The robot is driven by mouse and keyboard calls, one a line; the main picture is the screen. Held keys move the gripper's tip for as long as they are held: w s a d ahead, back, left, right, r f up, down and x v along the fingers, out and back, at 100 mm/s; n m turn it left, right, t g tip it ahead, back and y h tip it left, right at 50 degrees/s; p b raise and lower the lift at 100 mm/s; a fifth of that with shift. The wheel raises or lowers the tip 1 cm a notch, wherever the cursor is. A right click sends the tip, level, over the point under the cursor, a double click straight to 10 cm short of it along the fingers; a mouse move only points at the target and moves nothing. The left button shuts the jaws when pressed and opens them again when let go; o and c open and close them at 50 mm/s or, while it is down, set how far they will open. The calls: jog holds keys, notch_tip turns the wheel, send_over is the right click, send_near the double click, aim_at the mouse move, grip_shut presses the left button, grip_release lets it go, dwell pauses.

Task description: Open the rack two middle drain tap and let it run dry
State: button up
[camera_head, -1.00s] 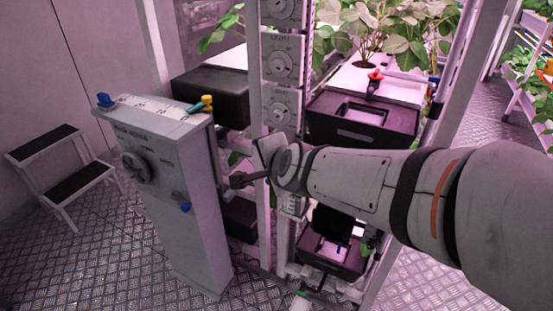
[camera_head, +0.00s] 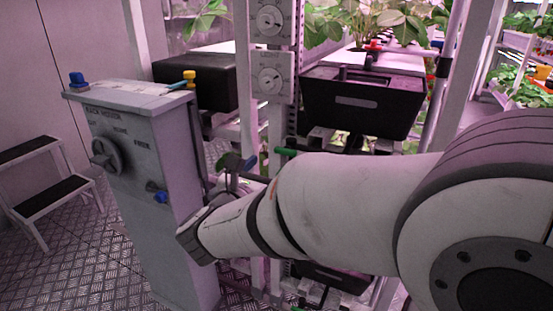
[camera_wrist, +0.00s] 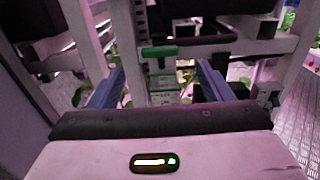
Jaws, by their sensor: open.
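A tap with a green handle (camera_wrist: 158,52) shows in the wrist view, just beyond and between my open fingers. Its handle lies level across the picture. A green handle (camera_head: 285,152) also shows in the head view, below the middle black trough (camera_head: 362,102). My gripper (camera_wrist: 161,70) is open and empty, its two blue-grey fingers spread on either side. Whether water runs cannot be seen.
A grey control cabinet (camera_head: 170,145) with a dial and blue knobs stands close to my gripper on the left. White rack posts (camera_head: 276,120) and pipes crowd the space ahead. A step stool (camera_head: 45,215) stands at far left. Pale cards (camera_wrist: 163,85) hang below the tap.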

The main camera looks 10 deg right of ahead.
aim_at(284, 152)
jog(key=b+x, duration=0.1)
jog(key=x, duration=0.5)
jog(key=shift+w+d, duration=0.1)
jog(key=shift+w, duration=0.1)
jog(key=shift+c, duration=0.4)
jog(key=c, duration=0.9)
